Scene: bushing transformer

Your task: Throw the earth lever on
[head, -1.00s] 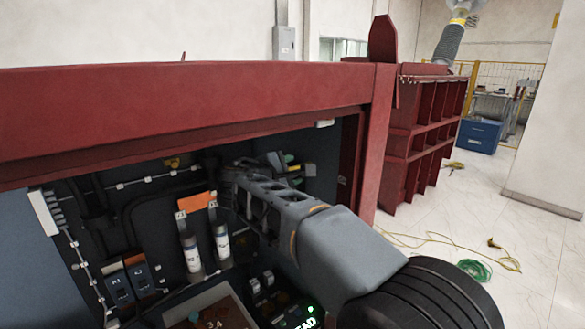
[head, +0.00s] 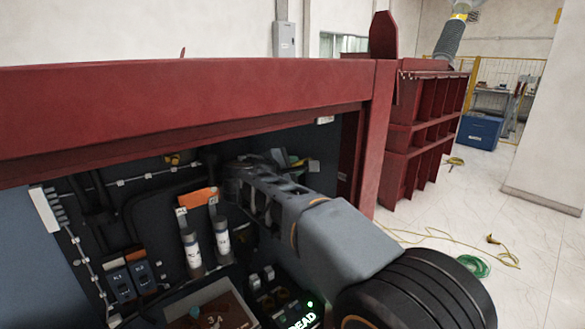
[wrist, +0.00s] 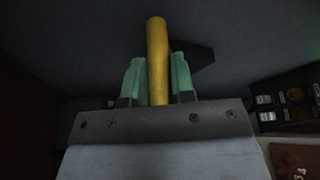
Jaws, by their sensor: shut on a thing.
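The earth lever shows in the wrist view as a yellow rod (wrist: 158,62) standing between the two green fingertips of my gripper (wrist: 158,80). The fingers are closed on it from both sides, and its top sticks out beyond them. A dark plate (wrist: 203,62) lies behind the fingers. In the head view my gripper (head: 289,160) is inside the red-framed cabinet, at its upper right. My own arm hides most of the lever and its base there.
The red cabinet frame (head: 190,100) runs above and to the right of my arm. Two white cylinders (head: 192,252) under an orange block, dark switches (head: 144,277) and a panel with a green-lit DEAD sign (head: 303,316) are left of and below my arm.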

